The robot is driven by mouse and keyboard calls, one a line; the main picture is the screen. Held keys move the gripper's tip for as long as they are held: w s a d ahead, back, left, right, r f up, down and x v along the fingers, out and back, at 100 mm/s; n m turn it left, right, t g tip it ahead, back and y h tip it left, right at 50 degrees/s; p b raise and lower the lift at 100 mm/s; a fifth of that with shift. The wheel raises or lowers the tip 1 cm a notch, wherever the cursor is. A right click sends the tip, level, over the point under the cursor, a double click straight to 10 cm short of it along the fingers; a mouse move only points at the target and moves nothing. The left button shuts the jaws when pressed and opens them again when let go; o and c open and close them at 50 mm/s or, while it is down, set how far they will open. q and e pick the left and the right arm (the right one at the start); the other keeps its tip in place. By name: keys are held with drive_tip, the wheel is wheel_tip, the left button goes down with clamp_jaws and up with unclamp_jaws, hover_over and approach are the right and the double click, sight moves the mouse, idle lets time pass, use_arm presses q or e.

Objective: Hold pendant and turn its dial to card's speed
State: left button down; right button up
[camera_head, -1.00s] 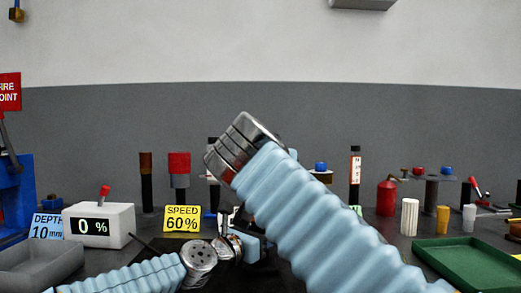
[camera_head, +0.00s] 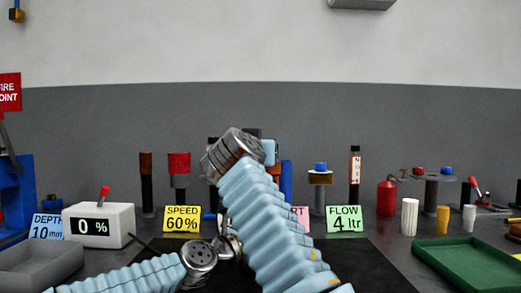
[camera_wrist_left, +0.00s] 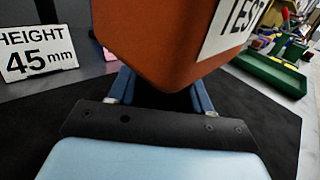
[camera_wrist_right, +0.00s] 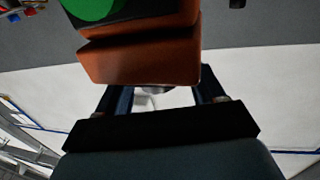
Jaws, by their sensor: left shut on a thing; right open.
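My left gripper (camera_wrist_left: 163,92) is shut on the orange pendant (camera_wrist_left: 165,35), which carries a white TEST label in the left wrist view. The pendant also shows in the right wrist view (camera_wrist_right: 140,58), with a round green part on a dark face at the top edge. My right gripper (camera_wrist_right: 162,100) is open, its fingers pointing toward the pendant; contact is unclear. The dial cannot be made out for certain. The yellow card (camera_head: 182,219) reads SPEED 60%. The white display box (camera_head: 98,225) reads 0 %.
Other cards read DEPTH 10 mm (camera_head: 47,226), FLOW 4 ltr (camera_head: 344,219) and HEIGHT 45 mm (camera_wrist_left: 37,52). A grey tray (camera_head: 40,266) is at left, a green tray (camera_head: 470,262) at right. Several posts and cylinders line the back. The dark mat (camera_head: 375,265) is clear at right.

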drive_tip(key=shift+w+d, duration=0.1)
drive_tip(key=shift+w, duration=0.2)
drive_tip(key=c, duration=0.9)
drive_tip(key=shift+c, duration=0.2)
drive_tip(key=shift+d+y, duration=0.1)
drive_tip(key=shift+y, duration=0.2)
